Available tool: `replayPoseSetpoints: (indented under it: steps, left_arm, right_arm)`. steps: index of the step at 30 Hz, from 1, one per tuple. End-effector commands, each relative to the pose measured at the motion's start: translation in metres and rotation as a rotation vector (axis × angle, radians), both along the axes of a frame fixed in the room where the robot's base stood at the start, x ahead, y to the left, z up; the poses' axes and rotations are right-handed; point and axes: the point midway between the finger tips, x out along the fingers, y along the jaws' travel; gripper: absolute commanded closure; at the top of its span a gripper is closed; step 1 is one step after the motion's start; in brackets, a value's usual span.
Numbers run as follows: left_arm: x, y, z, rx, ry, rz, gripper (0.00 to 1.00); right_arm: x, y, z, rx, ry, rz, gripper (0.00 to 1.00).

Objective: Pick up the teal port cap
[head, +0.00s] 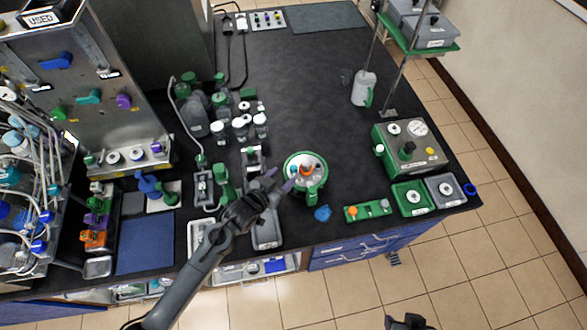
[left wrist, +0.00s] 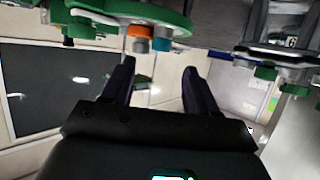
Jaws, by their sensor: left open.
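A round vessel with a green rim (head: 291,163) stands near the front of the bench. An orange cap (head: 306,169) shows on its lid in the head view, and also in the left wrist view (left wrist: 140,31). Beside it in the wrist view is a small blue-teal cap (left wrist: 162,41), probably the teal port cap; I cannot pick it out surely in the head view. My left gripper (head: 280,179) is open and empty at the vessel's left side. In the wrist view its fingertips (left wrist: 159,66) straddle the cap's line, apart from it. Part of my right gripper (head: 408,322) shows at the bottom edge.
Several bottles (head: 241,127) and small fixtures stand behind and left of the gripper. A green control box (head: 425,155) stands at right. The bench behind the vessel is clear.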

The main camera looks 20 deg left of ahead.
Motion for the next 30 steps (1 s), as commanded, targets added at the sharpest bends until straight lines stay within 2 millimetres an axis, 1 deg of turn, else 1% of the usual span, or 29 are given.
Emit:
replayPoseSetpoints:
  steps: [5,16,20,27,29,30]
  left_arm:
    - [0.007,-0.002,-0.003,0.0,0.001,0.0,0.41]
    - [0.045,-0.009,-0.019,0.0,0.0,-0.001,0.41]
    - [0.05,-0.011,-0.022,0.0,0.0,-0.001,0.41]
    - [0.051,-0.011,-0.022,0.0,0.0,-0.001,0.41]
    - [0.051,-0.011,-0.022,0.0,0.0,0.0,0.51]
    - [0.051,-0.011,-0.022,0.0,0.0,0.0,0.57]
  right_arm:
    - [0.0,-0.002,0.0,-0.009,-0.001,0.005,0.57]
    - [0.001,-0.003,0.001,-0.011,-0.002,0.006,0.57]
    - [0.001,-0.002,0.0,-0.008,-0.001,0.004,0.57]
    - [0.001,-0.001,0.0,-0.002,-0.001,-0.001,0.57]
    - [0.001,-0.001,0.0,0.0,-0.001,-0.001,0.57]
    - [0.001,0.0,0.0,0.0,-0.001,-0.001,0.57]
